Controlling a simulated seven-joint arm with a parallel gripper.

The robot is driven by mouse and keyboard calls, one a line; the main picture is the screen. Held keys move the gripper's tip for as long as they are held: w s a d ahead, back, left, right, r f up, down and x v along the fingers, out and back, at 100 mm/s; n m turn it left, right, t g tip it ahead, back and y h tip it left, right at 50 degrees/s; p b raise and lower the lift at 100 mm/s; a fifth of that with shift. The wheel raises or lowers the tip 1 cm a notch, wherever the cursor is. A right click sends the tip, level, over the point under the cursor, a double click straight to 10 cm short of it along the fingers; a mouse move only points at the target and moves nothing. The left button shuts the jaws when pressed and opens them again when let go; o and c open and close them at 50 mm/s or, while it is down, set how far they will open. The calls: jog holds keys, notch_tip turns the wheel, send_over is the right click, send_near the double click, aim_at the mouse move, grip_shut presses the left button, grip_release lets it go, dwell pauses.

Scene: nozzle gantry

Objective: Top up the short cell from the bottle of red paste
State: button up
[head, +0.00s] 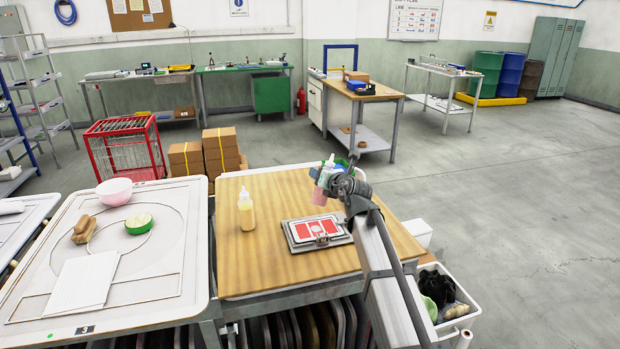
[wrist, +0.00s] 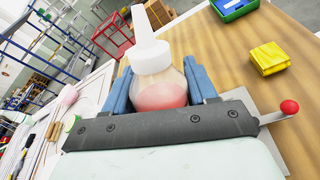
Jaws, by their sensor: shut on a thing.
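My gripper (head: 325,178) is shut on the bottle of red paste (head: 320,196), above the right part of the wooden table. In the wrist view the bottle (wrist: 160,85) sits between the two blue fingers (wrist: 160,92). Its white nozzle points up, and pink-red paste shows in its lower part. A flat metal tray (head: 291,240) with red-filled cells (head: 318,231) lies on the table below and nearer than the bottle. I cannot tell which cell is short. A bottle of yellow paste (head: 246,211) stands upright to the left.
In the wrist view a yellow block (wrist: 270,58) and a red knob (wrist: 290,107) show at right. The table's front left is clear.

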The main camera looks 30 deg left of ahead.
jog(key=shift+w+f+g, duration=0.3)
jog(key=s+a+f+m+g, duration=0.1)
jog(key=s+f+g, duration=0.1)
jog(key=s, duration=0.1)
jog(key=s+f+m+g, duration=0.2)
jog(key=s+f+g, duration=0.1)
jog(key=s+a+f+m+g, duration=0.1)
jog(key=s+f+g, duration=0.2)
jog(key=shift+s+a+f+m, duration=0.15)
jog(key=shift+s+a+m, duration=0.15)
jog(key=shift+s, duration=0.05)
jog(key=shift+s+a+f+m+g, duration=0.15)
jog(key=shift+m+g, duration=0.25)
jog(key=shift+g, duration=0.2)
jog(key=m+g, duration=0.2)
jog(key=g, duration=0.1)
jog(key=shift+f+m, duration=0.15)
jog(key=shift+m, duration=0.15)
jog(key=shift+w+m+g, duration=0.6)
jog(key=shift+m+g, duration=0.2)
jog(key=shift+w+m+g+y, duration=0.3)
jog(key=shift+m+g+y, duration=0.2)
jog(key=shift+m+g, duration=0.45)
